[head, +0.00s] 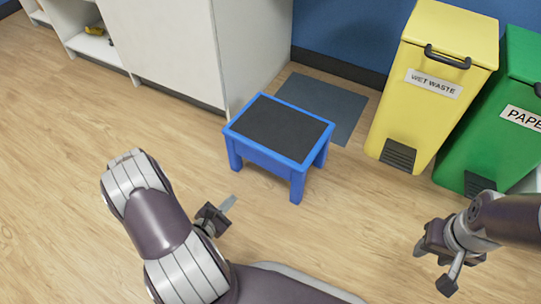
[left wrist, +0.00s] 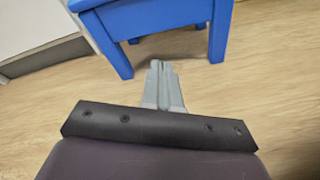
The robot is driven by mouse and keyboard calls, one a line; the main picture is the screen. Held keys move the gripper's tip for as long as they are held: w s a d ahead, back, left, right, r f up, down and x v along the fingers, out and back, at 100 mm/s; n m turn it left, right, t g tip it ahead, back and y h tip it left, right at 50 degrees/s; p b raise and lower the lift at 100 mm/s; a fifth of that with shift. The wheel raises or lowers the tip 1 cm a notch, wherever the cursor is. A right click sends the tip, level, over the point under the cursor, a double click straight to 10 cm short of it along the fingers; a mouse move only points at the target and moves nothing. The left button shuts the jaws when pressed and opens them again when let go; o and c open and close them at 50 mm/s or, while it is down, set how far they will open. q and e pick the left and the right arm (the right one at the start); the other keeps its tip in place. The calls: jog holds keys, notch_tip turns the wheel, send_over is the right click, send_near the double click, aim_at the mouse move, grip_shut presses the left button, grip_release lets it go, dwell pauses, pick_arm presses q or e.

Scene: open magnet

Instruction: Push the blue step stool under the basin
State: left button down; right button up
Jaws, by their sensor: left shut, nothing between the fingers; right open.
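The blue step stool (head: 268,153) with a black top stands upright on the wood floor, right of the white cabinet's end. In the left wrist view its blue side and legs (left wrist: 160,17) fill the top. My left gripper (head: 229,203) is shut and empty, low in front of the stool's near side; in the left wrist view its fingertips (left wrist: 160,66) point at the gap between two legs, and I cannot tell whether they touch. My right gripper (head: 446,270) is open and empty at the lower right, away from the stool. No basin is visible.
A white cabinet (head: 170,45) stands at the upper left. A dark grey mat (head: 335,103) lies behind the stool by the blue wall. A yellow wet waste bin (head: 425,115) and a green paper bin (head: 500,110) stand at the right. Floor left of the stool is clear.

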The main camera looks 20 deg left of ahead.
pick_arm(q)
notch_tip(320, 180, up, 5)
jog(key=w+n+t, duration=0.1)
jog(key=n+t, duration=0.1)
jog(key=n, duration=0.2)
jog(key=n+b, duration=0.1)
jog(key=b, duration=0.7)
send_near(255, 149)
jog(key=shift+t, duration=0.3)
jog(key=w, duration=0.4)
jog(key=w+f, duration=0.1)
jog(key=shift+w+d+f, duration=0.15)
jog(key=shift+w+d, duration=0.1)
jog(key=shift+w, duration=0.15)
jog(key=shift+w+y, duration=0.3)
jog(key=shift+w, duration=0.15)
jog(key=shift+r, duration=0.2)
